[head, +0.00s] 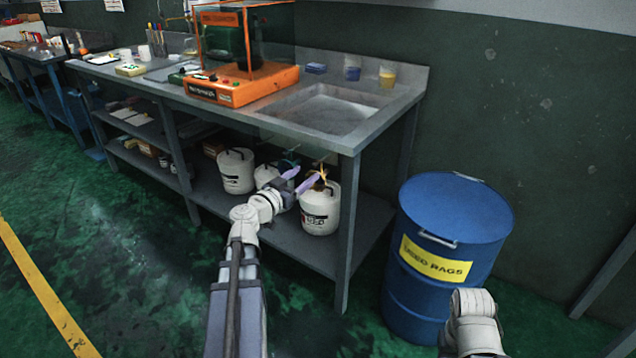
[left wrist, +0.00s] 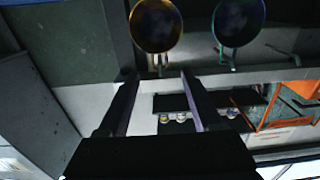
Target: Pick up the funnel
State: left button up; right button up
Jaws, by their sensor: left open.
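Two small funnels show above the white jugs under the bench. An amber funnel (head: 322,173) is at the right jug's top, and a teal funnel (head: 289,162) is behind and left of it. In the left wrist view, the amber funnel (left wrist: 155,24) shows as a dark round mouth just past my fingertips, its stem in line with the gap. The teal funnel (left wrist: 238,20) is to its right. My left gripper (head: 306,178) is open beside the amber funnel, with nothing between its fingers (left wrist: 158,74). Contact cannot be told. My right gripper is out of view.
White jugs (head: 236,171) stand on the bench's lower shelf (head: 283,236), under the sink (head: 325,110). The bench leg (head: 347,235) is just right of the right jug (head: 320,212). A blue drum (head: 452,215) stands further right. The floor in front is clear.

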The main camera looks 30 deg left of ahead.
aim_at(318, 162)
pick_arm(q)
jog(key=shift+w+d, duration=0.15)
jog(key=shift+w, duration=1.75)
jog(key=shift+w+d, duration=0.15)
jog(key=shift+w, duration=1.75)
grip_shut()
